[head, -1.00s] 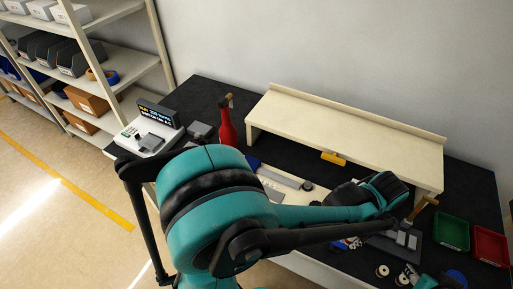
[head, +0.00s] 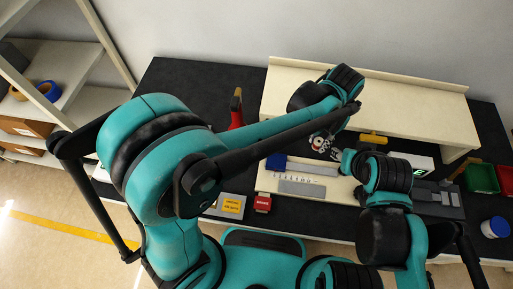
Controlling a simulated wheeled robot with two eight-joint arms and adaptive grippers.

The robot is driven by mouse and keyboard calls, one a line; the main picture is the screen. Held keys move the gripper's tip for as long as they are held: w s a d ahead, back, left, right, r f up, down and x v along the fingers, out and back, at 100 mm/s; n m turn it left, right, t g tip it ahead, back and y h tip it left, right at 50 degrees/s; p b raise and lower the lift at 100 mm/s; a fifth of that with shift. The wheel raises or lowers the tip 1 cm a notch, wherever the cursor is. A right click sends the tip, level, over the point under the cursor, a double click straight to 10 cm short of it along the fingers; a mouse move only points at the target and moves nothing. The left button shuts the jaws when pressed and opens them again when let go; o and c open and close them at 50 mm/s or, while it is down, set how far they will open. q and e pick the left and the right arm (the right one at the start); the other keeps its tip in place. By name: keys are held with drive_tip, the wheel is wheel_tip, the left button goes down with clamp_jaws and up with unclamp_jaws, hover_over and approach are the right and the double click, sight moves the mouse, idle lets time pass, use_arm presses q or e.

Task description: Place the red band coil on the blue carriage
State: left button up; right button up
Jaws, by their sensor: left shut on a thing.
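The red band coil (head: 317,143) shows in the head view as a small pale ring with red on it, just below my left wrist. My left gripper (head: 324,138) is small in the picture and partly hidden by its own arm; it is shut on the coil, held above the bench. The blue carriage (head: 275,162) sits at the left end of a pale ruled base, to the left of and below the coil in the picture. My forearm passes just above it.
A cream raised shelf (head: 400,98) stands at the back, with a yellow block (head: 373,139) at its front edge. A red bottle (head: 237,112) stands left. A yellow-labelled box (head: 231,206) and red box (head: 262,203) are in front.

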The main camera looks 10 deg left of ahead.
use_arm(q)
drive_tip(key=b, duration=0.4)
hover_over(277, 160)
wheel_tip(277, 160, down, 7)
drive_tip(key=shift+f+b, duration=0.7)
drive_tip(key=shift+f, duration=1.25)
drive_tip(key=shift+f, duration=0.1)
drive_tip(key=shift+f, duration=0.15)
drive_tip(key=o, duration=1)
drive_tip(key=shift+o, duration=0.2)
drive_tip(key=shift+r, duration=0.2)
